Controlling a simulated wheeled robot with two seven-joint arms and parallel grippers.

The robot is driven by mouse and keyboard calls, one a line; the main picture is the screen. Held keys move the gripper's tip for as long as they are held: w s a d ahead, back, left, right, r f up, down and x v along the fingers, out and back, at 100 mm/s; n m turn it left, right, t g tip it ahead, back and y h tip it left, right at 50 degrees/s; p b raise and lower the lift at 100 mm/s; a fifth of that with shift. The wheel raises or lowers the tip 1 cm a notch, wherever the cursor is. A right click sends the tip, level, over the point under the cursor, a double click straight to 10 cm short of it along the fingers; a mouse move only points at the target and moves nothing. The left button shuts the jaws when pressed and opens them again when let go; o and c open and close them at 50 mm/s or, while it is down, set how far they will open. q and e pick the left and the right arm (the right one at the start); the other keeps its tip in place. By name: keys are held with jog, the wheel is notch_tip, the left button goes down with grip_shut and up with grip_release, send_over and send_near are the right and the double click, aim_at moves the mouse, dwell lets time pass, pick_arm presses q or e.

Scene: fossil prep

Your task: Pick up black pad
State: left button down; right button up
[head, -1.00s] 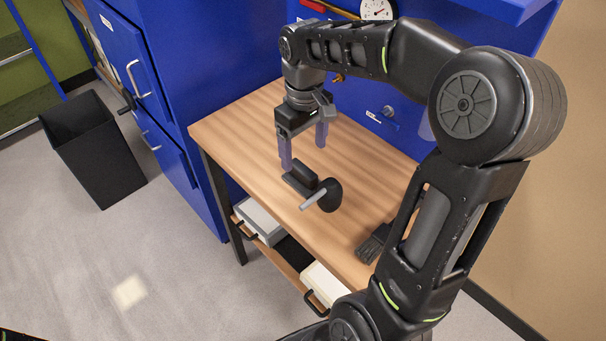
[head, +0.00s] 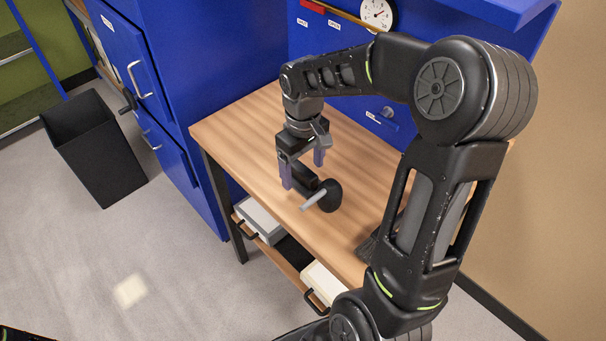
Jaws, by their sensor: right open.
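Two dark things lie close together on the wooden table (head: 240,128). One is a black block-like piece (head: 307,184), partly hidden by my gripper. The other is a round black disc (head: 331,194) with a light grey handle (head: 312,200) pointing to the lower left. I cannot tell for certain which is the black pad. My right gripper (head: 303,169) is open and points down over the block, with one finger on its left and one behind it to the right. I see no grip on it. My left gripper is not in view.
A dark brush (head: 368,243) lies near the table's right front, partly hidden by my right arm. A blue cabinet (head: 180,80) stands at the left, a blue panel behind. A black bin (head: 100,160) stands on the floor. The table's left part is bare.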

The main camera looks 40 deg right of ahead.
aim_at(303, 169)
jog(key=shift+f, duration=0.8)
jog(key=c, duration=1.5)
jog(key=shift+r, duration=0.15)
notch_tip(303, 169, up, 10)
jog(key=shift+f+b, duration=0.1)
jog(key=shift+b, duration=0.25)
